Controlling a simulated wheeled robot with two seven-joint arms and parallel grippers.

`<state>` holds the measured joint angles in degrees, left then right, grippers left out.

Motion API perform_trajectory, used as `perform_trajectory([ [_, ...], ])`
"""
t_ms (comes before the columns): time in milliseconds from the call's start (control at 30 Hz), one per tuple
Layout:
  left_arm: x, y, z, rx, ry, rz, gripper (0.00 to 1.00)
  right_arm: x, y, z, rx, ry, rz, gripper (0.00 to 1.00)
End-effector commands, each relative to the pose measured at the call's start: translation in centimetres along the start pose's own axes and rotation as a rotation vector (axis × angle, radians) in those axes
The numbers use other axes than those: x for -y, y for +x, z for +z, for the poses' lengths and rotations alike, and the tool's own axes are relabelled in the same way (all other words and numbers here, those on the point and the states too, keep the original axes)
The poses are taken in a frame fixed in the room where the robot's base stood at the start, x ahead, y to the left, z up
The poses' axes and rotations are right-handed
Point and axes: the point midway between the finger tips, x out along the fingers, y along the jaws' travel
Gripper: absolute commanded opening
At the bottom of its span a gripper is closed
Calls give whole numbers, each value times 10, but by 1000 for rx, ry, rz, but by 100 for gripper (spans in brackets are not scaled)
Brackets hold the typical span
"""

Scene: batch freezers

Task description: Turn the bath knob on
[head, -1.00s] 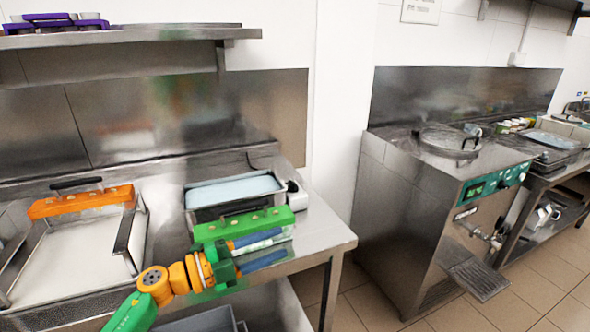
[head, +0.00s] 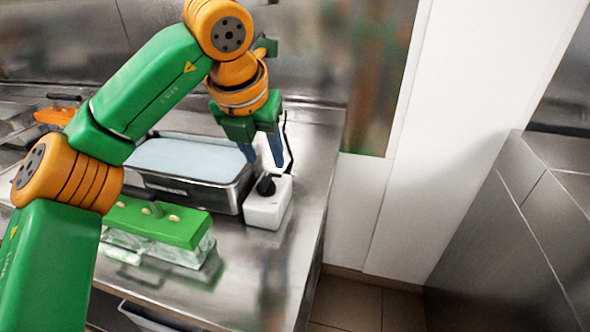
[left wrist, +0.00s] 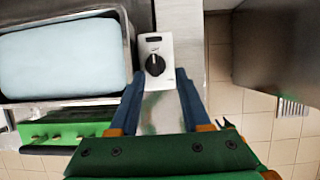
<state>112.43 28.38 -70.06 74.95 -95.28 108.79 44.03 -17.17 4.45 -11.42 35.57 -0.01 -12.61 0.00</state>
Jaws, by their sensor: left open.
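The bath knob is a black dial (left wrist: 155,65) on the face of a small white control box (head: 263,212). The box stands at the right end of a steel water bath (head: 178,186) filled with pale blue liquid. In the head view the knob (head: 266,186) shows on top of the box. My left gripper (head: 263,164) is open and points down just above the knob. In the left wrist view its two blue fingers (left wrist: 157,103) are spread, with the knob ahead between their lines; I see no contact. My right gripper is not in view.
A green-lidded clear container (head: 155,222) sits in front of the bath on the steel counter (head: 262,262). An orange item (head: 56,116) lies at the far left. The counter's right edge is close to the box, with floor beyond and a steel unit (head: 510,230) at right.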

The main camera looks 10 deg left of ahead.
Motion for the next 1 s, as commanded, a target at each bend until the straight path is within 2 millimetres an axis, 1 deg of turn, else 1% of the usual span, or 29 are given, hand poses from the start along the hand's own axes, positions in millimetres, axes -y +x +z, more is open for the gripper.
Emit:
perform_trajectory([
  [100,0,24,-1,-6,1,-1,48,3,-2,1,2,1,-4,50],
  [200,1,43,-1,-6,2,-3,48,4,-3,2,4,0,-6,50],
  [300,1,56,0,-4,2,-4,48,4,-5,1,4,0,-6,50],
  [400,1,62,0,-3,2,-5,48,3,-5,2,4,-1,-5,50],
  [567,1,62,0,-2,2,-6,48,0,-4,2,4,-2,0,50],
  [600,1,62,0,-2,2,-6,45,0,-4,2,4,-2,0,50],
  [667,1,62,0,-2,2,-6,29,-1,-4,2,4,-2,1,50],
  [700,1,62,0,-2,2,-6,18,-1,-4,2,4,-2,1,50],
  [767,1,62,0,-2,2,-6,2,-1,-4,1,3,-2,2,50],
  [800,1,62,0,-2,2,-6,0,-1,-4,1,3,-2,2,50],
  [1000,1,62,0,-2,4,-7,0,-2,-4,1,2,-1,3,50],
])
